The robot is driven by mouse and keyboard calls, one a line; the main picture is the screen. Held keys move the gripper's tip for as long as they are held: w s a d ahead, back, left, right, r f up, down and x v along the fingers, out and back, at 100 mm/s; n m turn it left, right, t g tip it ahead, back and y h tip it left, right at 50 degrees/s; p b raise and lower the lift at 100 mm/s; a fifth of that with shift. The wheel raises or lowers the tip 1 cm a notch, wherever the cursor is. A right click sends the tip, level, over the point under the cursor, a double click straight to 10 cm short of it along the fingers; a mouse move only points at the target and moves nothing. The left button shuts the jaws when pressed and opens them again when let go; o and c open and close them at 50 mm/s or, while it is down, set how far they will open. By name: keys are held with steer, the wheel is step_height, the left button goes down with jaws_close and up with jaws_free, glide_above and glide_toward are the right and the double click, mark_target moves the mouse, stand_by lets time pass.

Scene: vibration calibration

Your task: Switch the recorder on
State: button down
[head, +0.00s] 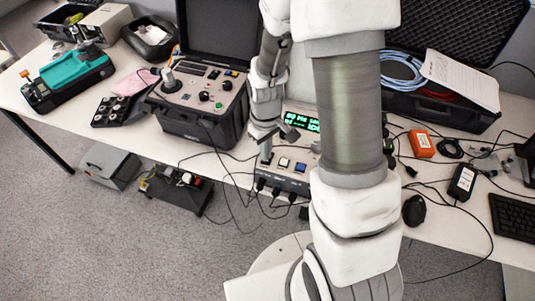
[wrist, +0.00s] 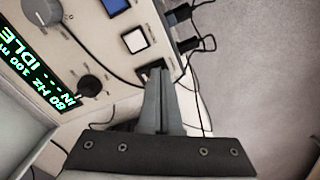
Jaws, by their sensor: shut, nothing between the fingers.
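A light grey box (head: 291,179) with push buttons stands near the table's front edge, below a green display (head: 302,122) whose text includes IDLE. No label shows that it is the recorder. In the wrist view its panel (wrist: 110,45) carries a white button (wrist: 135,41), a blue button (wrist: 115,5) and a black knob (wrist: 91,86). A dark switch (wrist: 146,73) sits beside my fingertips, partly hidden by them. My gripper (head: 266,157) is shut and empty, pointing down at the panel's left end; it also shows in the wrist view (wrist: 158,72). I cannot tell whether it touches the switch.
An open black case with a control panel (head: 205,95) stands to the left. Cables hang from the grey box's front edge. An orange box (head: 421,144), a black mouse (head: 415,210) and a keyboard (head: 515,217) lie to the right. My arm hides the middle of the table.

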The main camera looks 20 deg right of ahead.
step_height(320, 180, up, 6)
steer(key=p, duration=0.4)
steer(key=shift+r, duration=0.15)
stand_by(0.5)
steer(key=s+r+m+t, duration=0.2)
steer(key=s+r+t, duration=0.1)
steer(key=r, duration=1.2)
steer(key=s+r+m+t, duration=0.2)
steer(key=s+r, duration=0.9)
steer(key=shift+m+t, duration=0.3)
steer(key=shift+m, duration=0.1)
